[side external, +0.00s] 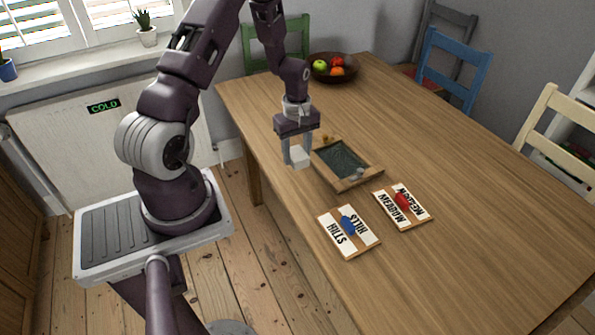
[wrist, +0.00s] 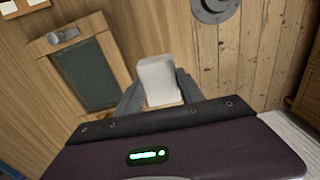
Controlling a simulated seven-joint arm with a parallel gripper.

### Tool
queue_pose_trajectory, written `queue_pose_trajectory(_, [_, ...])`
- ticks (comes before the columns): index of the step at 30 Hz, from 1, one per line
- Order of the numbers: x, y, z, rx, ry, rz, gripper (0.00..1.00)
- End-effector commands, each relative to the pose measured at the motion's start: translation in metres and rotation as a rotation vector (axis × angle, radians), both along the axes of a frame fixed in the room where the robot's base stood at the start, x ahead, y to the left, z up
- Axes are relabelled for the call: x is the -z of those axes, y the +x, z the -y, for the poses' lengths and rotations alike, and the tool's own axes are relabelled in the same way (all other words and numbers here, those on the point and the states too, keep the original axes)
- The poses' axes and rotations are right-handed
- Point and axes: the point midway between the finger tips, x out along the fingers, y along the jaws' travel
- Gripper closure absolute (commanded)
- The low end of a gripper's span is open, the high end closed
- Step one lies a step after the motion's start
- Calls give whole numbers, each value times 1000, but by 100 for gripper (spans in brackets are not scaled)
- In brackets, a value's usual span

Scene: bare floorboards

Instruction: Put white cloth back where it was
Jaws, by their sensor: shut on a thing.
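The white cloth (side external: 299,157) is a small white block-like piece held between the fingers of my gripper (side external: 297,155). In the wrist view the cloth (wrist: 159,80) shows pale and folded between the two grey fingers of my gripper (wrist: 152,98). My gripper is shut on it, near the table's left edge, beside the wooden-framed dark board (side external: 345,163). Whether the cloth touches the table is hard to tell. The framed board also shows at the left of the wrist view (wrist: 88,75).
A small grey object (side external: 359,173) lies on the board's near end. Signs with a blue piece (side external: 348,224) and a red piece (side external: 402,202) lie toward the front. A fruit bowl (side external: 333,68) stands at the back. The table's right side is clear. Chairs stand around it.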

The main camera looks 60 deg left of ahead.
Motion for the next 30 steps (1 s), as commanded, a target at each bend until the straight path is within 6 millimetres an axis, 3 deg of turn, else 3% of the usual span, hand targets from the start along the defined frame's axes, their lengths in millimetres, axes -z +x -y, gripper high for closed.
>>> queue_pose_trajectory(9, [56, 0, 0, 1, -2, -2, 93])
queue_pose_trajectory(20, [61, 0, 0, 1, -1, -1, 93])
queue_pose_trajectory(21, [61, 0, 0, 2, 0, -1, 50])
queue_pose_trajectory(24, [60, 0, 0, 1, 0, -1, 34])
queue_pose_trajectory(30, [60, 0, 0, 1, -1, -1, 34])
